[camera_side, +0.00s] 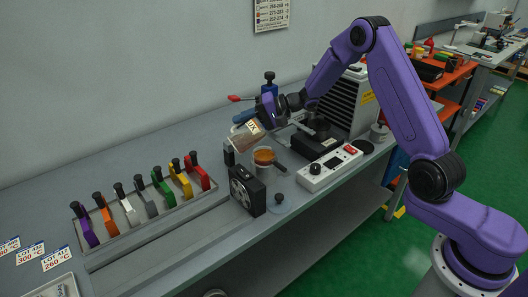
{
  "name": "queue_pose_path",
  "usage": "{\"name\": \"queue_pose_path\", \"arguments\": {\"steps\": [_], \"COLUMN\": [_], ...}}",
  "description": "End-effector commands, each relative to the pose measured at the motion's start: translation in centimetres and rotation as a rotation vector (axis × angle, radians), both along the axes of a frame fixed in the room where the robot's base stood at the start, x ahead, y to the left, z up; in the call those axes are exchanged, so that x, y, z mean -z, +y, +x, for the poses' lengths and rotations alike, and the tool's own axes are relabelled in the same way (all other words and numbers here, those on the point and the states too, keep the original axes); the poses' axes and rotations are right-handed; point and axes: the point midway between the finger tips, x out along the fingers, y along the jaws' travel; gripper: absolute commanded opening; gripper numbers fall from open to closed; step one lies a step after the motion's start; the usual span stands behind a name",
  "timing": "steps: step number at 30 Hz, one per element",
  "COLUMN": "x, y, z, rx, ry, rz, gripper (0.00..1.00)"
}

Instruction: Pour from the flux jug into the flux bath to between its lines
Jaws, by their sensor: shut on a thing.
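The flux jug (243,135) is a clear vessel with a partly visible label ending in "UX" and brownish liquid low inside. It is tilted and held above the bench. My gripper (264,116) is shut on it from the right side. A small round clear vessel with amber liquid (263,157), which looks like the flux bath, stands just below and to the right of the jug. Its lines are too small to make out. I cannot see a stream between the jug and the bath.
A black boxy device (246,190) stands in front of the bath. A white control box (329,168) is to the right. A rack of coloured-handled tools (140,213) lies left. A grey ventilated machine (348,103) stands behind. Bare bench lies between rack and jug.

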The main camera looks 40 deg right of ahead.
Motion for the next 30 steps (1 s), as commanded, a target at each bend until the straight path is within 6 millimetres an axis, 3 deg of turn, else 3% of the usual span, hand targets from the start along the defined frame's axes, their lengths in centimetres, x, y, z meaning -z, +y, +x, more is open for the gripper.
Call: {"name": "queue_pose_path", "arguments": {"steps": [16, 20, 23, 25, 30], "x": [0.6, -0.7, 0.2, -0.3, -0.3], "y": [-0.2, 0.2, 0.4, 0.3, 0.3], "z": [0.0, 0.1, 0.1, 0.1, 0.1], "rx": [0.002, 0.0, 0.0, 0.001, 0.003], "ry": [-0.025, -0.005, 0.034, 0.051, 0.07], "rz": [0.113, -0.016, -0.16, -0.238, -0.277], "gripper": [0.0, 0.0, 0.0, 0.0, 0.0]}}
